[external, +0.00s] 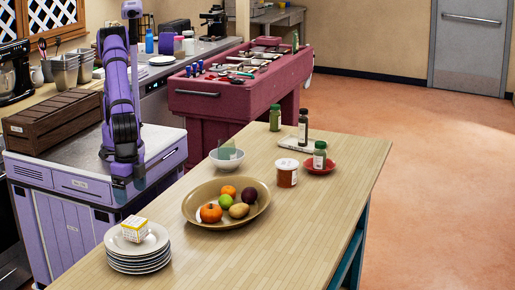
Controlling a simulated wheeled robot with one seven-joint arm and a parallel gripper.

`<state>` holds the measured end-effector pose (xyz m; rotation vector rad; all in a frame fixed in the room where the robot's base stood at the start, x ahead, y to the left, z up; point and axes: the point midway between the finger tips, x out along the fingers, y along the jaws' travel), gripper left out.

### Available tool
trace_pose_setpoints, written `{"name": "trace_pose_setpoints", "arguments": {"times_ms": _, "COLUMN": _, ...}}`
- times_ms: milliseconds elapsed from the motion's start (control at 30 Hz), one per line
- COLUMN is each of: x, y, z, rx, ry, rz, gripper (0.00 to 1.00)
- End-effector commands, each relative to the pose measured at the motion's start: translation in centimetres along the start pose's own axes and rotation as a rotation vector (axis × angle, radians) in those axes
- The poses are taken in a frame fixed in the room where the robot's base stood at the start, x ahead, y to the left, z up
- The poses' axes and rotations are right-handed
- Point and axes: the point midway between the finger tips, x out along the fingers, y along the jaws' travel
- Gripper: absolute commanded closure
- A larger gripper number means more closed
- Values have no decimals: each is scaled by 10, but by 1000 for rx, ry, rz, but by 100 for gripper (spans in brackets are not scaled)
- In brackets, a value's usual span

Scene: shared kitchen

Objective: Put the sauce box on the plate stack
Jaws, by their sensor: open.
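A small white and yellow box (135,229), which looks like the sauce box, rests on top of the plate stack (139,262). The stack of several white plates stands at the near left corner of the wooden table. The box sits near the middle of the top plate, slightly turned, and its print is too small to read. My purple arm rises at the left, behind the stack and well apart from it. Nothing is seen touching the box.
A wide tan bowl (196,216) of fruit stands beside the stack. Beyond it are a white bowl (227,160), a tub (287,173), bottles and a red dish (319,167). The table's near right part is clear. A dark wooden crate (52,121) stands at the left.

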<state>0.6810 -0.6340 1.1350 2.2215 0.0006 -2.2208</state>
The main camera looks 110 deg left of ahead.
Motion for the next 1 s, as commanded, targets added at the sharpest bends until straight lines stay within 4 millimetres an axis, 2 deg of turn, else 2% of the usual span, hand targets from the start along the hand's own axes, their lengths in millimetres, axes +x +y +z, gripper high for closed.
{"name": "trace_pose_setpoints", "arguments": {"times_ms": 67, "x": -10, "y": -7, "z": -4, "rx": -3, "ry": 4, "rz": 5, "gripper": 12}}
{"name": "trace_pose_setpoints", "arguments": {"times_ms": 167, "x": -31, "y": -31, "z": -13, "rx": -8, "ry": 13, "rz": 19, "gripper": 12}}
{"name": "trace_pose_setpoints", "arguments": {"times_ms": 267, "x": -63, "y": -71, "z": -24, "rx": -11, "ry": 30, "rz": 40, "gripper": 12}}
{"name": "trace_pose_setpoints", "arguments": {"times_ms": 500, "x": -138, "y": -191, "z": -31, "rx": -15, "ry": 87, "rz": 86, "gripper": 12}}
{"name": "trace_pose_setpoints", "arguments": {"times_ms": 667, "x": -176, "y": -268, "z": -17, "rx": -16, "ry": 132, "rz": 106, "gripper": 12}}
{"name": "trace_pose_setpoints", "arguments": {"times_ms": 767, "x": -195, "y": -314, "z": -2, "rx": -16, "ry": 164, "rz": 114, "gripper": 12}}
{"name": "trace_pose_setpoints", "arguments": {"times_ms": 1000, "x": -222, "y": -412, "z": 52, "rx": -12, "ry": 245, "rz": 116, "gripper": 12}}
